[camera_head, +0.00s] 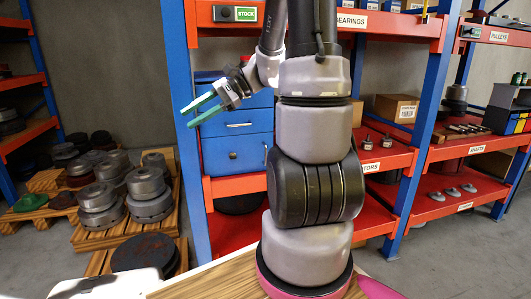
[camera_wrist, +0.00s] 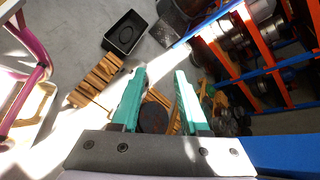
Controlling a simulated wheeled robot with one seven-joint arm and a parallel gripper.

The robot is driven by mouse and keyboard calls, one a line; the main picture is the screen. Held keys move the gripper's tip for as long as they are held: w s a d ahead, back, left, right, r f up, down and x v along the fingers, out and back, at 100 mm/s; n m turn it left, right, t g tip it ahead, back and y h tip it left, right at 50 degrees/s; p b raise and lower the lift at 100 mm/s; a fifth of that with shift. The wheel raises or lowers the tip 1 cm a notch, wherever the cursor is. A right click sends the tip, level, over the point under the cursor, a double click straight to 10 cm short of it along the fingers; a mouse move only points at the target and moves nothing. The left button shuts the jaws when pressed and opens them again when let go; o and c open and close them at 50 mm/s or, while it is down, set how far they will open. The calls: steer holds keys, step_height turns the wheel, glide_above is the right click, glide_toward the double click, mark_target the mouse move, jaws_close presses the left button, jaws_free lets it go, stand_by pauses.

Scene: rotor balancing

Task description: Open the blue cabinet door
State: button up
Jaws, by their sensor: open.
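The blue cabinet (camera_head: 218,146) stands on the red shelf of the rack in the head view. Its lower front looks like a closed door, with a small dark round fitting and a slim pale handle (camera_head: 266,153) at its right edge. A drawer-like front with a horizontal handle (camera_head: 239,125) is above it. My gripper (camera_head: 189,115) is open and empty, in front of the cabinet's upper left, pointing left past the rack post. Its two green fingers also show apart in the wrist view (camera_wrist: 160,78). My arm hides the area to the right of the cabinet.
A blue rack post (camera_head: 187,130) stands at the cabinet's left. Grey rotors (camera_head: 147,183) sit on wooden pallets at left. A wooden tabletop (camera_head: 215,280) is in front. In the wrist view, a black bin (camera_wrist: 125,32) lies on the floor, and a blue surface (camera_wrist: 285,156) is close at lower right.

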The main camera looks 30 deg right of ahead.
steer(key=w+d+f+m+t, duration=0.5)
steer(key=w+d+m, duration=0.1)
steer(key=d, duration=0.1)
steer(key=w+d+f+m+t, duration=0.4)
steer(key=w+d+m+t, duration=0.15)
steer(key=d, duration=0.25)
steer(key=s+d+f+m+t+h, duration=0.2)
steer(key=d+f+m+t+h, duration=0.2)
steer(key=d+f+m+h, duration=1.15)
steer(key=w+d+n, duration=0.1)
steer(key=w, duration=0.2)
steer(key=w+d+n+y, duration=0.1)
steer(key=w, duration=0.3)
steer(key=w+d+f+n+y, duration=0.1)
steer(key=w+d, duration=0.1)
steer(key=w, duration=0.1)
steer(key=shift+w+d+f, duration=0.1)
steer(key=shift+w, duration=0.25)
jaws_close()
